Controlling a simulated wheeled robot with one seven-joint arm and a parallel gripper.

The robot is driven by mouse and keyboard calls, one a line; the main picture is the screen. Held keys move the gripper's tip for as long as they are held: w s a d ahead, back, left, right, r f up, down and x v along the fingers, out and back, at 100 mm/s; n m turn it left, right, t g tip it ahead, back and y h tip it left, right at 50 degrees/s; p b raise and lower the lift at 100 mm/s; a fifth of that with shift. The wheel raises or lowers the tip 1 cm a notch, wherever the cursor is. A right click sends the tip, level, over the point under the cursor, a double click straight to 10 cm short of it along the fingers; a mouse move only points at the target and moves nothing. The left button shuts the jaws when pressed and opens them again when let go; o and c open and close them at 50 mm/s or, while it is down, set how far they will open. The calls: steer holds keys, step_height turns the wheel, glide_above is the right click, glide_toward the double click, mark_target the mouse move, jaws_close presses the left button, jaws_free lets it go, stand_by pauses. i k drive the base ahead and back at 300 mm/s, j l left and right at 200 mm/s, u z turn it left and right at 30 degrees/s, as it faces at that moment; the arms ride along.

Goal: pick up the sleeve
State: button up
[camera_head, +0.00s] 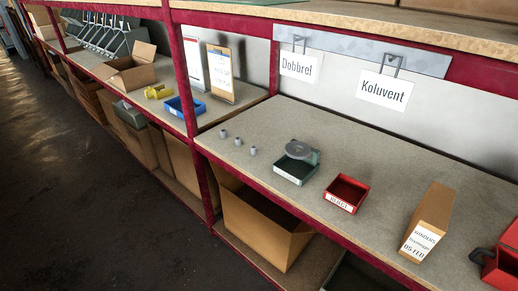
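Three small grey cylindrical pieces stand apart in a row on the left part of the near shelf: the back one (222,134), the middle one (237,141) and the front one (253,151). They look like sleeves, but they are too small for me to see whether they are hollow. I cannot tell which one the task names. Nothing touches them. My gripper is not in view.
Right of them on the shelf (385,170) are a green bin (290,172) with a grey round part, a red bin (346,194), a cardboard box (428,222) and a red object (502,262). A dark red post (184,85) rises at left. Hanging signs line the back.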

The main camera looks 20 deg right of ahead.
mark_target(237, 140)
steer(key=i+j+z, duration=0.1)
steer(key=z, duration=0.3)
steer(key=i+j+z, duration=0.1)
steer(key=z, duration=0.25)
steer(key=i+j+z, duration=0.15)
steer(key=j, duration=0.25)
steer(key=i+j+z, duration=0.15)
steer(key=j, duration=0.25)
steer(key=i+j+z, duration=0.15)
steer(key=j, duration=0.25)
steer(key=j+z, duration=0.1)
steer(key=j, duration=0.3)
steer(key=i+j, duration=0.1)
steer(key=j, duration=0.25)
steer(key=i+j, duration=0.1)
steer(key=j, duration=0.2)
steer(key=i+j, duration=0.1)
steer(key=j, duration=0.25)
